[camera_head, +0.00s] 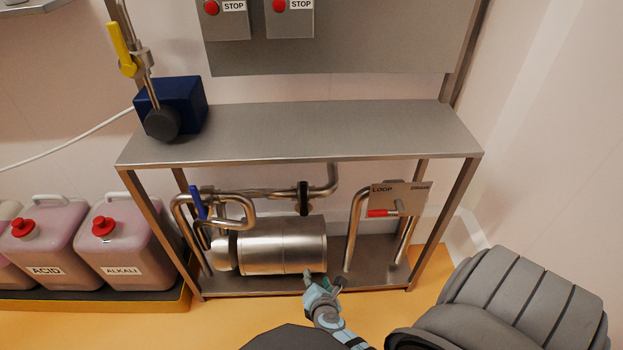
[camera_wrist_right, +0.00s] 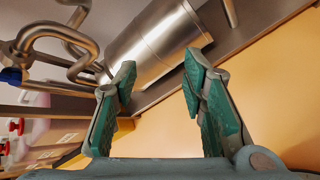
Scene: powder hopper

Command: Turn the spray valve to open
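No valve in view carries a readable spray label, so I cannot tell which one is the spray valve. A yellow lever (camera_head: 122,50) sits on the pipe above a blue box at upper left. A blue lever (camera_head: 198,203) is on the piping under the bench; its blue also shows in the right wrist view (camera_wrist_right: 12,76). A black handle (camera_head: 303,198) is right of it, and a red lever (camera_head: 381,212) sits beneath a LOOP sign. My right gripper (camera_head: 323,281) is open and empty, just below the steel cylinder (camera_head: 285,246); its fingers are apart in the wrist view (camera_wrist_right: 158,75). My left gripper is out of view.
The steel bench (camera_head: 300,130) overhangs the piping, with legs on both sides. ACID and ALKALI canisters (camera_head: 130,245) stand at left on a low tray. Two red STOP buttons (camera_head: 279,6) are above. Yellow floor is clear in front of the bench.

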